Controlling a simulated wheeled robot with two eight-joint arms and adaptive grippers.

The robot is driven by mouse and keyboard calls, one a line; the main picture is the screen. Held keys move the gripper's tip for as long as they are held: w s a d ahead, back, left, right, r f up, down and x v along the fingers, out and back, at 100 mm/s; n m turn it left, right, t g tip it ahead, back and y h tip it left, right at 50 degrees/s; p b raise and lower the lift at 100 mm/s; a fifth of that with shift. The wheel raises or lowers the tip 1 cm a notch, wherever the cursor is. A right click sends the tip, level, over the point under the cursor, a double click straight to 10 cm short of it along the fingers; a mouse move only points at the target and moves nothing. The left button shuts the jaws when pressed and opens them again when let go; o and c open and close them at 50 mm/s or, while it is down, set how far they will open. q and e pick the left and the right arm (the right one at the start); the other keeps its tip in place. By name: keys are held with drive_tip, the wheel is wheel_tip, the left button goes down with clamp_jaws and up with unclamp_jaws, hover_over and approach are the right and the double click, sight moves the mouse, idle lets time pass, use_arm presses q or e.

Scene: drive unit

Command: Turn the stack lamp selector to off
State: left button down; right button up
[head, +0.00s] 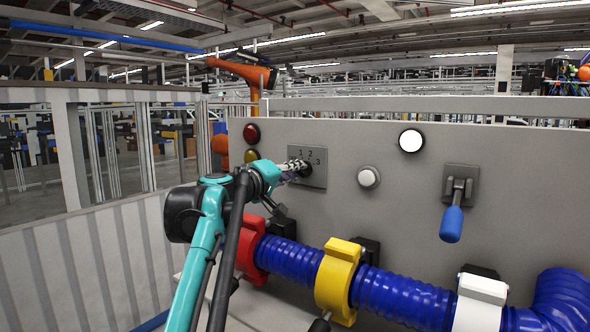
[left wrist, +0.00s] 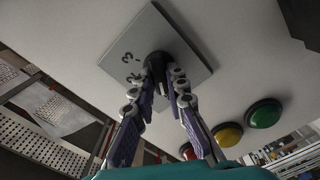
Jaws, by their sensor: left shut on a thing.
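The selector is a dark round knob (left wrist: 157,62) on a square grey plate (head: 319,176) marked with numbers, of which 1, 2 and 3 show in the head view. The plate also shows in the left wrist view (left wrist: 187,48). My left gripper (head: 297,167) is at the knob, with its purple fingers (left wrist: 163,80) on either side of it and shut on it. The fingers mostly hide the knob in the head view, and I cannot tell where it points. A red lamp (head: 251,133) and a yellow lamp (head: 252,155) sit left of the plate. A green lamp (left wrist: 264,113) shows in the left wrist view.
Right of the plate are a white round button (head: 368,177), a bright white lamp (head: 411,140) and a lever with a blue handle (head: 452,222). Below runs a blue corrugated hose (head: 400,296) in red, yellow (head: 337,280) and white clamps. A low fence stands at left.

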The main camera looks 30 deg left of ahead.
use_arm(q)
drive_tip(key=shift+n, duration=0.3)
drive_tip(key=c, duration=1.5)
unclamp_jaws()
drive_tip(key=shift+w, duration=0.1)
drive_tip(key=shift+c, duration=0.2)
drive_tip(key=s+a, duration=0.1)
drive_tip(key=s, duration=1.1)
